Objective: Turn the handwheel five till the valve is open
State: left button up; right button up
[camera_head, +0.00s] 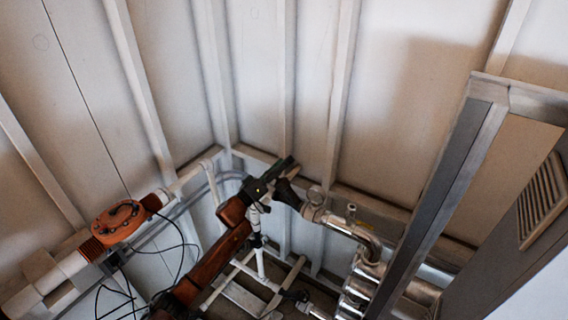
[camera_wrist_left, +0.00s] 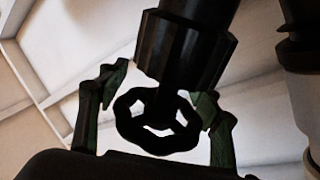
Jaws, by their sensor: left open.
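The handwheel (camera_wrist_left: 158,122) is small, black and lobed, and sits on the end of a thick black valve body (camera_wrist_left: 190,45) in the left wrist view. My left gripper (camera_wrist_left: 158,100) is open, with one finger on each side of the handwheel. The left finger stands apart from the rim; the right finger is close to it, and I cannot tell if it touches. In the head view my left gripper (camera_head: 280,180) is at the black fitting (camera_head: 288,194) on the end of a metal pipe; the handwheel is not distinct there. My right gripper is not in view.
Shiny metal pipes (camera_head: 345,228) run right from the fitting. A grey metal frame (camera_head: 450,190) stands at the right. An orange flanged part (camera_head: 118,221) on a pipe and loose black cables lie at the left. Pale wall panels (camera_head: 255,75) are behind.

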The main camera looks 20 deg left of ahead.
pick_arm(q)
jog(key=shift+w+d, duration=0.1)
jog(key=shift+w, duration=0.15)
jog(key=shift+c, duration=0.5)
jog(key=c, duration=0.8)
jog(key=shift+w+f, duration=0.1)
jog(key=shift+w, duration=0.05)
jog(key=c, duration=0.4)
jog(key=shift+c, duration=0.2)
